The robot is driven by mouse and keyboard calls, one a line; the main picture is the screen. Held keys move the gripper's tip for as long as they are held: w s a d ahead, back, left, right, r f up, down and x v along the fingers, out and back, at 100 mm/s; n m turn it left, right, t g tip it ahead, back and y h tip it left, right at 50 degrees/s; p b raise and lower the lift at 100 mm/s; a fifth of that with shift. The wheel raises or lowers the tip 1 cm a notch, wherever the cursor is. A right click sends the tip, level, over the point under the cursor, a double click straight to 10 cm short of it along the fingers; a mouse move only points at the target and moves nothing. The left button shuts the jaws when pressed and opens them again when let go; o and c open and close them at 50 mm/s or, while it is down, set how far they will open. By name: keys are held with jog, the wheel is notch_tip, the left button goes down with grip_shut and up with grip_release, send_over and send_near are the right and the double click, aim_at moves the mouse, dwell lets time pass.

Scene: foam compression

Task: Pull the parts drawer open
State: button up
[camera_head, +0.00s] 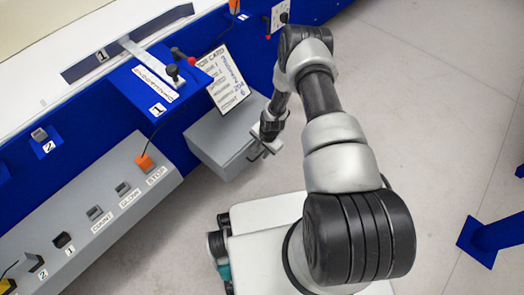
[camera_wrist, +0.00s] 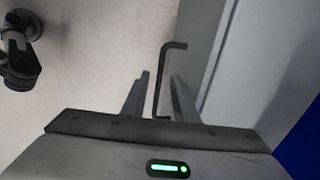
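The parts drawer (camera_head: 222,140) is in a grey box at the side of the blue bench in the head view. In the wrist view its grey front (camera_wrist: 202,25) is at the upper right. A thin dark bar handle (camera_wrist: 158,82) stands out from that front. My gripper (camera_head: 265,150) is at the drawer's front end. In the wrist view my gripper (camera_wrist: 160,76) is open, with one finger on each side of the handle and visible gaps. Whether either finger touches the handle I cannot tell. I see no clear opening at the drawer.
A job card (camera_head: 222,82) stands above the grey box. A grey control panel (camera_head: 95,222) with an orange stop button (camera_head: 145,162) runs along the left. Open floor (camera_head: 430,110) lies to the right, with a blue stand (camera_head: 490,238) at the right edge.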

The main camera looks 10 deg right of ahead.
grip_shut()
dwell(1.3)
